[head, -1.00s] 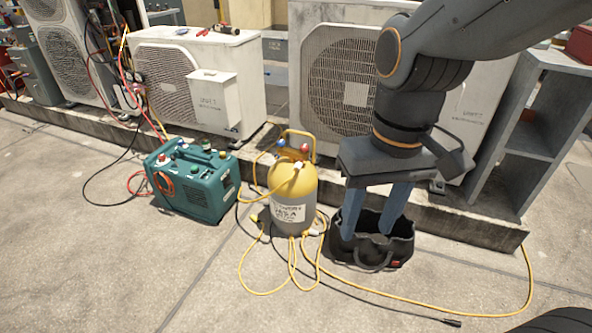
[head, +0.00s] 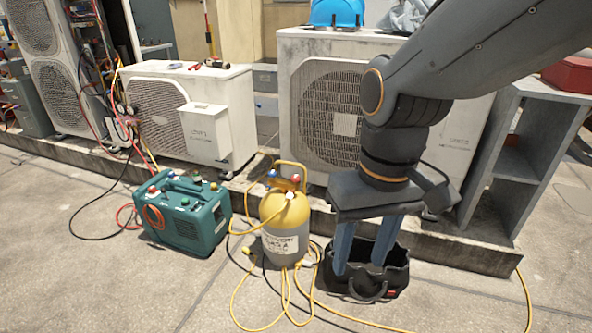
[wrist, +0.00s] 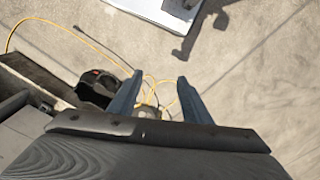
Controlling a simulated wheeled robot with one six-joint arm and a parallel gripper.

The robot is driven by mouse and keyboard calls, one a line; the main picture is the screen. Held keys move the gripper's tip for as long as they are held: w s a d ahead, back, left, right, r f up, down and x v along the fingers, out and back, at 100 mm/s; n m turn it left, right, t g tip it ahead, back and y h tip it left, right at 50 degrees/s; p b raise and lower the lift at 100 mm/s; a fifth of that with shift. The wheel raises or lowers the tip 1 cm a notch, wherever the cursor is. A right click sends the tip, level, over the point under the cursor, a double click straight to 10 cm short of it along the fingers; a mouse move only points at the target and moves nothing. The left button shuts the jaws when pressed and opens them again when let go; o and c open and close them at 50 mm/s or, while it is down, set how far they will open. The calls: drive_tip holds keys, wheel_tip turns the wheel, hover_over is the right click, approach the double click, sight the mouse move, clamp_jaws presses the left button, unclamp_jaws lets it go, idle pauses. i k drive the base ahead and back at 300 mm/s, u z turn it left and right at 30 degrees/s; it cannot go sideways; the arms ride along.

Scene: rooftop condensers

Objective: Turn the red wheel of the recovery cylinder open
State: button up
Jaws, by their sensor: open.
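The recovery cylinder (head: 285,226), yellow on top and grey below with a white label, stands upright on the concrete. Its small red wheel (head: 295,178) is at the top right, under the yellow carrying handle, and a blue wheel (head: 271,174) is at the top left. My gripper (head: 360,262) is open and empty, fingers pointing down, to the right of the cylinder and apart from it. In the head view the fingers overlap the black tool bag (head: 362,290). In the wrist view my open fingers (wrist: 159,80) show, but the red wheel cannot be made out.
A teal recovery machine (head: 186,216) stands left of the cylinder. Yellow hoses (head: 240,300) loop on the floor around the cylinder. Condensers (head: 330,105) stand on a low ledge behind, and a grey shelf (head: 520,150) is at the right. Front-left concrete is open.

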sight(295, 179)
drive_tip(key=z, duration=0.05)
drive_tip(key=k, duration=0.5)
drive_tip(key=u, duration=1.1)
drive_tip(key=i, duration=1.35)
drive_tip(key=z, duration=0.8)
drive_tip(key=i, duration=0.3)
drive_tip(key=z, duration=0.3)
